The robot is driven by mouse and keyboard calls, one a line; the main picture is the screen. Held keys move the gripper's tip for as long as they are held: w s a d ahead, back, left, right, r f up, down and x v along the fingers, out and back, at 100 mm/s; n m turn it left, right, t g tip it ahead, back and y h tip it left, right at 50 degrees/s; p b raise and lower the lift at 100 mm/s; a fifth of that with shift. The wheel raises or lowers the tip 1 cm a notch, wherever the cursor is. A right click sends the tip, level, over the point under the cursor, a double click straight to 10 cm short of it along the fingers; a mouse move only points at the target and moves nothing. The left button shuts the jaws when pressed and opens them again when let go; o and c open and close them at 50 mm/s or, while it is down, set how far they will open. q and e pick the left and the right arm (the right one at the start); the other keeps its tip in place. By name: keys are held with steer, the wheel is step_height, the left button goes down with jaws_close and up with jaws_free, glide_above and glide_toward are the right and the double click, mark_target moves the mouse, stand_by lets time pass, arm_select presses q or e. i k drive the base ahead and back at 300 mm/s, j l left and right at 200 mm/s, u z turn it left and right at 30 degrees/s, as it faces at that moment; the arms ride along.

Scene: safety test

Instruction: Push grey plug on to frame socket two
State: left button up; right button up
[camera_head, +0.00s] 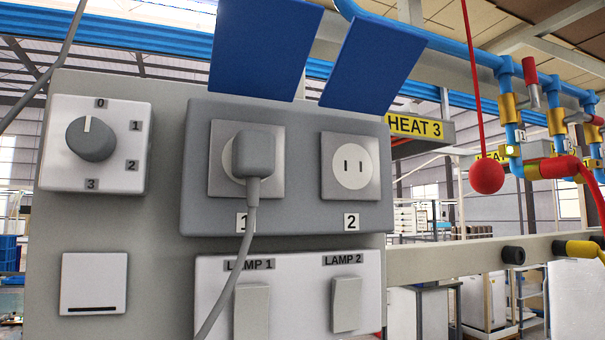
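The grey plug (254,153) sits in socket one (220,177), the left socket of the grey socket frame (302,210). Its grey cord (250,215) hangs down from it and curves to the lower left across the lamp switch panel. The number labels sit below each socket; the cord partly covers the "1". Two blue covers (265,45) (373,60) stand raised above the sockets. Neither of my grippers is in view.
A rotary knob (91,139) is at the left. Lamp 1 (251,312) and Lamp 2 (346,304) switches are below. A red ball (486,177) hangs on a cord at the right, near blue pipes with valves (507,100). The space before socket two looks clear.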

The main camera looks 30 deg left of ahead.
mark_target(252, 160)
steer(key=l+u, duration=0.1)
steer(key=u, duration=0.35)
steer(key=i+l+u, duration=0.1)
steer(key=u, duration=0.3)
steer(key=l+u, duration=0.15)
steer(key=u, duration=0.3)
steer(key=l+u, duration=0.15)
steer(key=u, duration=0.3)
steer(key=l+u, duration=0.15)
steer(key=u, duration=0.3)
steer(key=k+l+u, duration=0.2)
steer(key=l, duration=0.2)
steer(key=l+u, duration=0.2)
steer(key=l, duration=0.25)
steer(key=k+l+u, duration=0.2)
steer(key=l, duration=0.15)
steer(key=k+l+u, duration=0.2)
steer(key=l, duration=0.15)
steer(key=k+l, duration=0.15)
steer(key=l, duration=0.15)
steer(key=k+l, duration=0.1)
steer(key=l, duration=0.15)
